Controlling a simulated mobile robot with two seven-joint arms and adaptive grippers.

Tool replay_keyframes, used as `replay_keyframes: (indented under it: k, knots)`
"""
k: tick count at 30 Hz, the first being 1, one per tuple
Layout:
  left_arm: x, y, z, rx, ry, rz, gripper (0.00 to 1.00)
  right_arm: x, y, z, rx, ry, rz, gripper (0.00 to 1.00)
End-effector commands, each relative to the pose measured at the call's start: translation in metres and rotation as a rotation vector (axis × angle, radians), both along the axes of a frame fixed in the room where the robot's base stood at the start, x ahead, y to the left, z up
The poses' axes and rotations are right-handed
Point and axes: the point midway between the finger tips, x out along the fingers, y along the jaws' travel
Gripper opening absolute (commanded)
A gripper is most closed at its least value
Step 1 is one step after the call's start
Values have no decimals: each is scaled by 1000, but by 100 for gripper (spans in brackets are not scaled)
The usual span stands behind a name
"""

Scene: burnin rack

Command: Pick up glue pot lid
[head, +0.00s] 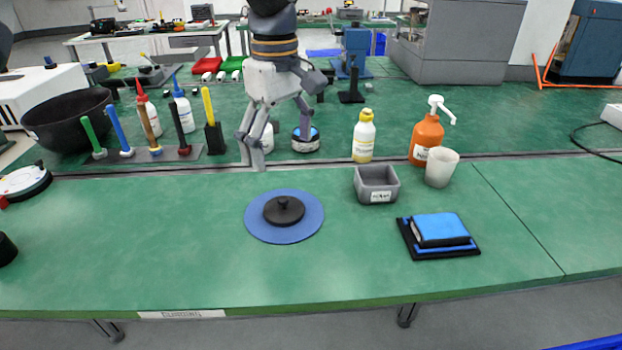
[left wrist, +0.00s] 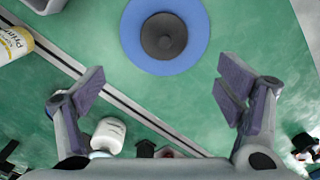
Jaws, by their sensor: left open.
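The lid (head: 284,209) is a round black disc with a raised knob, lying on a round blue mat (head: 255,226) near the middle of the bench. In the left wrist view the lid (left wrist: 164,36) and blue mat (left wrist: 135,55) show at the top centre, beyond the fingers. My left gripper (head: 277,142) is behind the lid in the head view, pointing down and apart from it. In the left wrist view its fingers (left wrist: 163,92) are wide apart with nothing held between them. My right gripper is in neither view.
A small jar (head: 306,142) and a yellow-capped bottle (head: 363,138) stand right of my left gripper. A grey bin (head: 377,196), white cup (head: 441,168) and orange pump bottle (head: 427,138) are farther right. Several upright tools stand left. The bench around the mat is clear.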

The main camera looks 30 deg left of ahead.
Motion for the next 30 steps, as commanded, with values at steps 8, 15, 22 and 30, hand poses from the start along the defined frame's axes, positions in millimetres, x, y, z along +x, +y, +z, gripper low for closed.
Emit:
replay_keyframes:
  k: [8,15,22,30]
  knots:
    - [-2,1,-43,0,7,13,86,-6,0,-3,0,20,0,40]
    - [-3,2,-78,1,6,12,86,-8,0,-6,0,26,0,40]
    - [-5,3,-116,2,3,10,86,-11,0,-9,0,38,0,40]
    - [-4,3,-117,2,-2,12,77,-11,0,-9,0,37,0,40]
